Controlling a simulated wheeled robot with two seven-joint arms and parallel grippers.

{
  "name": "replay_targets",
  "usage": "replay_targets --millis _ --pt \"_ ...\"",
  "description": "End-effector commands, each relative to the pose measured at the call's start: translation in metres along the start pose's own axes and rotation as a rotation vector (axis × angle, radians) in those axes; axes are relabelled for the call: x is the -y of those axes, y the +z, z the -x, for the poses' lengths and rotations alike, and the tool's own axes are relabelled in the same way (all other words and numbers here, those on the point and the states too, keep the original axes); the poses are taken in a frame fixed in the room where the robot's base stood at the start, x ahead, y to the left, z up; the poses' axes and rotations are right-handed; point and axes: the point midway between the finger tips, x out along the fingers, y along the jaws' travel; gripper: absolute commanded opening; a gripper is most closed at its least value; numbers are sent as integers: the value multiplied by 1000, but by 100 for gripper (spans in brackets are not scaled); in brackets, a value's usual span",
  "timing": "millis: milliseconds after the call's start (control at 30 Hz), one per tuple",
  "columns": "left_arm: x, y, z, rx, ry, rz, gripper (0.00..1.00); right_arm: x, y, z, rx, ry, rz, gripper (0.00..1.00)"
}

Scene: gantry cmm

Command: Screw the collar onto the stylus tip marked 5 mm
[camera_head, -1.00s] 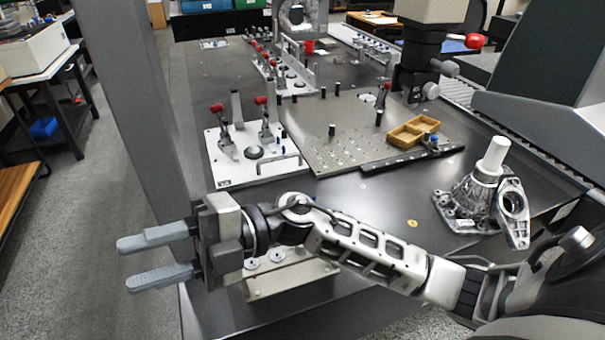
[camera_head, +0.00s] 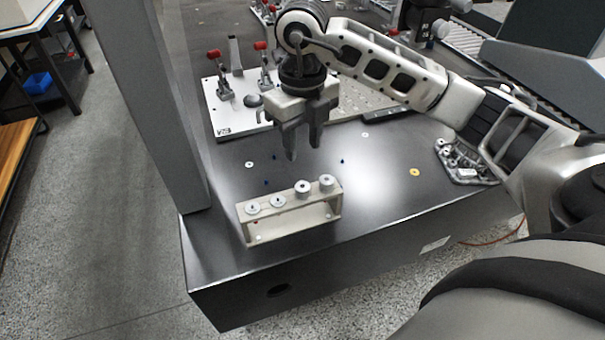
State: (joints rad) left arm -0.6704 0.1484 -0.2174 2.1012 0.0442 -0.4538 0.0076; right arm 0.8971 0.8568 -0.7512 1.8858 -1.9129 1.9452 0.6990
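A beige rack (camera_head: 290,222) stands near the table's front edge. Its top carries several round pale pieces: two low, flat ones (camera_head: 265,204) at the left and two taller ones (camera_head: 314,184) at the right. I cannot read any 5 mm mark or tell surely which piece is the collar or a stylus tip. My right gripper (camera_head: 304,152) points down above the table, behind and above the rack. Its two fingers are apart with nothing visible between them. My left gripper is out of view.
Small blue pieces (camera_head: 342,161) and pale rings (camera_head: 250,164) lie loose on the dark table (camera_head: 385,195), with a yellow ring (camera_head: 414,172) farther right. A white clamp plate (camera_head: 228,120) is behind the gripper. A grey column (camera_head: 160,100) rises at the left.

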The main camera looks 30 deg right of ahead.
Motion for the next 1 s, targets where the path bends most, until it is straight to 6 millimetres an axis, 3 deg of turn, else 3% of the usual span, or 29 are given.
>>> replay_targets --millis 300,500,700,967,1000 --pt "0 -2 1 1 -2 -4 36 -1 -1 -64 -4 2 1 38" --pt "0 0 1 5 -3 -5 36 -1 0 -93 -2 2 2 38" --pt "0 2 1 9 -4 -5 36 -1 0 -105 0 2 2 38" --pt "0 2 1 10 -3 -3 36 -1 0 -106 1 2 2 38" --pt "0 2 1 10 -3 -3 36 -1 0 -106 1 2 2 32"
